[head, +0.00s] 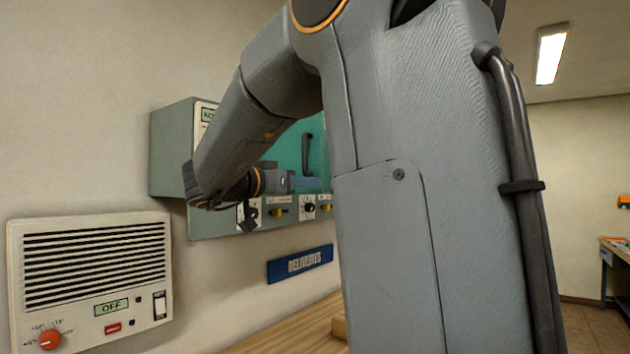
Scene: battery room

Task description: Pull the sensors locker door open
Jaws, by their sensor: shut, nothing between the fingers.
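A grey-green wall cabinet (172,150) hangs on the wall, with a teal front (289,150) that has a dark upright handle (307,153). My arm hides much of this front, and I cannot read a "sensors" label on it. I cannot tell whether this is the sensors locker. My gripper (306,183) is small in view, pointing right in front of the cabinet's lower part, below the handle. It looks shut and empty, apart from the handle as far as I can see.
Knobs and switches (309,207) line the cabinet's lower edge. A white vented unit (95,275) reading OFF is on the wall at lower left. A blue sign (300,264) is above a wooden surface (285,328). A bench (616,255) stands far right beyond open floor.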

